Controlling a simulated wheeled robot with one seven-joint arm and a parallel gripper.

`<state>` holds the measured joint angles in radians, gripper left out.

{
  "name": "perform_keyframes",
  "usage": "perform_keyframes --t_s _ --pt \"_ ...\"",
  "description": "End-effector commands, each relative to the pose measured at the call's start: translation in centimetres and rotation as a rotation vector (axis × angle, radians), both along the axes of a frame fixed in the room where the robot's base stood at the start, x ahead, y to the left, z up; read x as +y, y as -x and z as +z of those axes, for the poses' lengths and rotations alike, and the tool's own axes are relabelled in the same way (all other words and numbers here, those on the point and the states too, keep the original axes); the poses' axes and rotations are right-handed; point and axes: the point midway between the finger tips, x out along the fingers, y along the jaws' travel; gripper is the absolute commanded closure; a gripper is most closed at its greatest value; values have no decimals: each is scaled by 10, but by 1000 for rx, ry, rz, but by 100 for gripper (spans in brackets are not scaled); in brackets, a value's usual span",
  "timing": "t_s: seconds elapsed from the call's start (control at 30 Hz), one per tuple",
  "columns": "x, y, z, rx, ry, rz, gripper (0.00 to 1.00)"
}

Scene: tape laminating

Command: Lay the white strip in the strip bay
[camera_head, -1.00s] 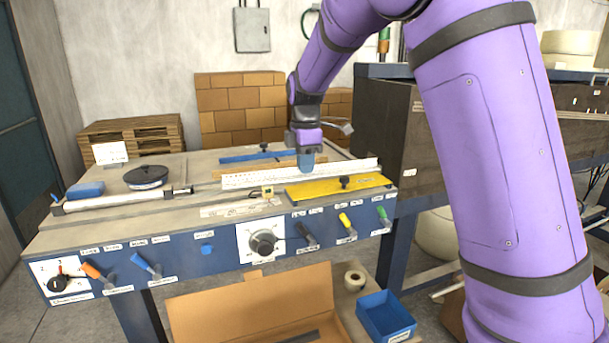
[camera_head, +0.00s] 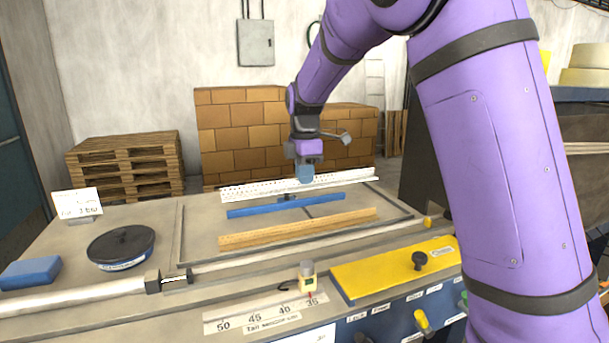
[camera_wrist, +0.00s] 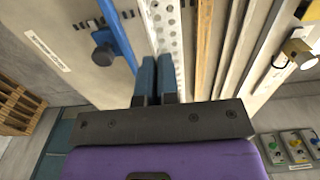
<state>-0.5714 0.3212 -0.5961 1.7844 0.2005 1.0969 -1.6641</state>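The white strip (camera_head: 245,190) is long, straight and perforated. My gripper (camera_head: 305,176) is shut on it near its middle and holds it level above the bench. In the wrist view the fingers (camera_wrist: 157,80) pinch the strip (camera_wrist: 176,50), hiding part of it. There the strip lies between a blue bar (camera_wrist: 120,38) with a black knob and a wooden strip (camera_wrist: 205,50). In the head view the blue bar (camera_head: 250,210) and wooden strip (camera_head: 270,235) lie in a shallow framed area of the bench top (camera_head: 385,222). I cannot tell which marked slot is the strip bay.
A yellow plate (camera_head: 380,272) with a black knob is at the front right. A black disc (camera_head: 120,245), a blue block (camera_head: 30,272) and a sign (camera_head: 77,204) are at left.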

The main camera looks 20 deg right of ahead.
Motion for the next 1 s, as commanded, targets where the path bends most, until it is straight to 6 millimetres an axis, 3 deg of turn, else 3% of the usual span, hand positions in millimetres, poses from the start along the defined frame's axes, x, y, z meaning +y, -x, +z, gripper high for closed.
perform_keyframes --t_s 0.27,1.0 --pt "0 0 -5 1 0 1 100" --pt "-1 0 -64 0 0 -1 100"
